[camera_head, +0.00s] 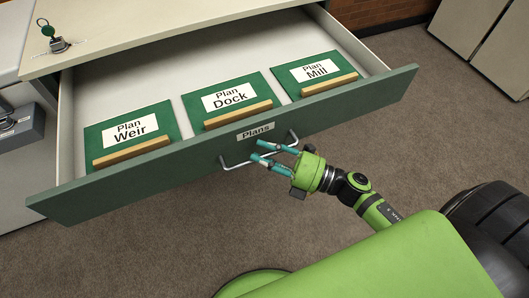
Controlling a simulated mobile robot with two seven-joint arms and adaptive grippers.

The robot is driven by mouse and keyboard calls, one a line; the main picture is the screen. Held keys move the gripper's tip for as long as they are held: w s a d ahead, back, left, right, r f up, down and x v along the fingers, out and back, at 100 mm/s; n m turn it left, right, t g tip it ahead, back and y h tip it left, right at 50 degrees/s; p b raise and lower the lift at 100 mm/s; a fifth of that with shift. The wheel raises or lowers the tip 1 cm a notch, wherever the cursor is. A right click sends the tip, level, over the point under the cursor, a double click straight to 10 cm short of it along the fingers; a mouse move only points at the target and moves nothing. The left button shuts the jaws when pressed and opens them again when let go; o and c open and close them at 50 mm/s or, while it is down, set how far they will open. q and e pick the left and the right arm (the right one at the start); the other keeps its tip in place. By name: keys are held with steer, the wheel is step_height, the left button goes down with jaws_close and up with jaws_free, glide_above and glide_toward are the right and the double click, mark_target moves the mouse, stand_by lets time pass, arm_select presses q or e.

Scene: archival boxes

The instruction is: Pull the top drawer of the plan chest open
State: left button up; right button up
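The plan chest's top drawer (330,128) stands pulled well out, its green front toward me and its pale inside showing. A "Plans" label (256,131) is on the front above a thin metal bar handle (238,165). My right gripper (256,150) is at the handle, coming from the right. Its two teal fingers are parted, with a visible gap, and overlap the bar in this view. Whether they touch the bar I cannot tell. My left gripper is not in view.
Three green plan folders lie in the drawer: Weir (128,131), Dock (229,96) and Mill (315,71). A key with a green tag (47,30) sits on the chest top (130,22). Pale cabinets (500,50) stand at upper right. Carpet floor (440,130) is clear right of the drawer.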

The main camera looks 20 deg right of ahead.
steer(key=shift+s, duration=0.1)
steer(key=v, duration=1.2)
steer(key=d+f+m+g+h+p, duration=0.15)
steer(key=d+f+m+h, duration=0.35)
steer(key=f+m, duration=0.55)
steer(key=d+f+m+h+p, duration=0.2)
steer(key=f+m+h, duration=0.6)
steer(key=f, duration=0.5)
steer(key=s+a+f+m+g+p, duration=0.1)
steer(key=s+a+f+m+g, duration=0.1)
steer(key=s+f, duration=0.3)
steer(key=s+a+f+m+g+h+p, duration=0.1)
steer(key=s+a+f+m+g, duration=0.2)
steer(key=s, duration=0.8)
steer(key=s+a+f+m+g+p, duration=0.1)
steer(key=s+a+f+m+g, duration=0.2)
steer(key=s+f+g, duration=0.3)
step_height(320, 180, down, 2)
steer(key=shift+s+f, duration=0.1)
steer(key=shift+s, duration=0.8)
